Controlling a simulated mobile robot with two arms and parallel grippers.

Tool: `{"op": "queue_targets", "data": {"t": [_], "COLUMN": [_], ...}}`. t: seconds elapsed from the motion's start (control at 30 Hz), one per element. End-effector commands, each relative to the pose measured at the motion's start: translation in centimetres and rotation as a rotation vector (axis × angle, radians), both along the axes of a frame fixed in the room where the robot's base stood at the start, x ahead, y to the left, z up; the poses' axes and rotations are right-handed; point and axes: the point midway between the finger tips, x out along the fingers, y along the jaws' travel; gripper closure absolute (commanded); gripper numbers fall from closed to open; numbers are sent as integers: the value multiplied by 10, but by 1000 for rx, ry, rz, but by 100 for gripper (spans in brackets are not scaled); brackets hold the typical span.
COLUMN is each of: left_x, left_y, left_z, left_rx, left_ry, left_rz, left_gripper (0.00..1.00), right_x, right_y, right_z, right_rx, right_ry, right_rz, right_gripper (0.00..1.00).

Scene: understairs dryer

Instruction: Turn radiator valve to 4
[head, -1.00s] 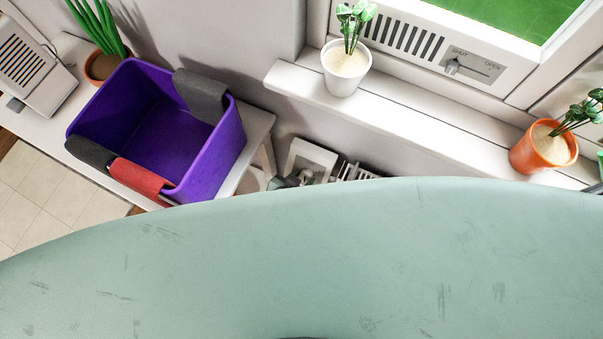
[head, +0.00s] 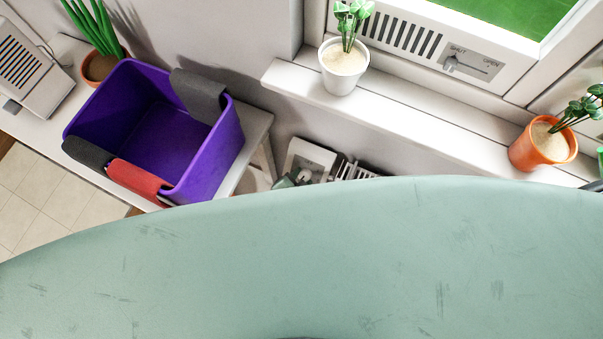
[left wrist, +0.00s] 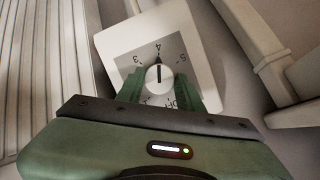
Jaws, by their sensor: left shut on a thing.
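The radiator valve shows in the left wrist view as a round white knob (left wrist: 154,89) on a square plate with a grey numbered face (left wrist: 201,30). The dark pointer line on the knob points at the 4, between the 3 and the 5. My left gripper (left wrist: 160,88) has its green fingers on either side of the knob and is shut on it. In the head view the valve plate (head: 318,153) shows beside the radiator, with only a small part of my left gripper (head: 287,182) visible. My right gripper is not in view.
A radiator (head: 358,171) stands below the white windowsill (head: 420,110). The sill holds a white pot (head: 342,78) and an orange pot (head: 541,147) with plants. A purple bin (head: 215,160) with cloths over its rim stands on a white bench to the left. My green body hides the lower half.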

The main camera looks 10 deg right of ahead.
Motion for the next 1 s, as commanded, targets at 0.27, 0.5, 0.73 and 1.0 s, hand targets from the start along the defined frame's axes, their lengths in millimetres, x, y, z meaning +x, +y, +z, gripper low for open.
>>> {"op": "queue_targets", "data": {"t": [0.27, 0.5, 0.73, 1.0], "left_x": [-2, -2, -2, -23], "left_y": [0, 0, 1, 12], "left_z": [-2, -2, 0, 23], "left_rx": [2, 2, 1, 1], "left_ry": [5, 4, 2, 3], "left_rz": [-1, -1, 0, 0], "left_gripper": [100, 42, 42, 42], "right_x": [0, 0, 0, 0], "right_y": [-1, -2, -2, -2], "right_z": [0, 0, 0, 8], "right_rx": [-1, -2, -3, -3], "right_ry": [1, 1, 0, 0], "right_rz": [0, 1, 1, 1], "right_gripper": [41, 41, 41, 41]}}
